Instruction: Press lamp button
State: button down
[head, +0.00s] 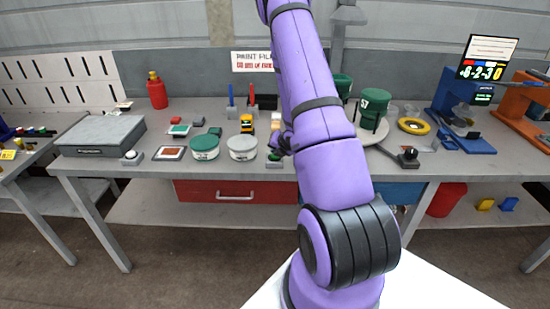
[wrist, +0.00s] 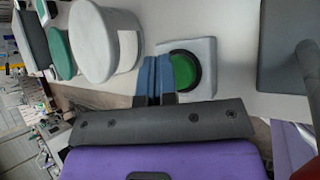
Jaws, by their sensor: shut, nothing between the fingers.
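A green round button (wrist: 182,70) in a dark ring sits on a pale square base (wrist: 203,52) in the wrist view. In the head view the green button (head: 274,157) is small, at the table's front edge beside my arm. My gripper (wrist: 157,60) shows blue fingers that are shut and empty. They overlap the left side of the button in the wrist view; I cannot tell whether they touch it. In the head view my gripper (head: 281,143) is just above the button, partly hidden by my purple arm. No lamp can be clearly made out.
A white tub (head: 242,148) stands left of the button, close to my fingers, with a green-lidded tub (head: 204,147) beyond it. A dark knob on a base (head: 408,157) is to the right. Green cups (head: 372,108) stand behind my arm. A grey block (head: 101,133) lies far left.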

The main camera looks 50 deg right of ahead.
jog(key=shift+s+d+f, duration=0.1)
jog(key=shift+s+f, duration=0.1)
jog(key=shift+f, duration=0.15)
jog(key=shift+d+r, duration=0.1)
jog(key=shift+s+d+r, duration=0.1)
jog(key=shift+d+r, duration=0.05)
jog(key=shift+r, duration=0.75)
notch_tip(320, 180, up, 6)
dwell(0.6)
jog(key=shift+w+a+r, duration=0.15)
jog(key=shift+w+a, duration=0.05)
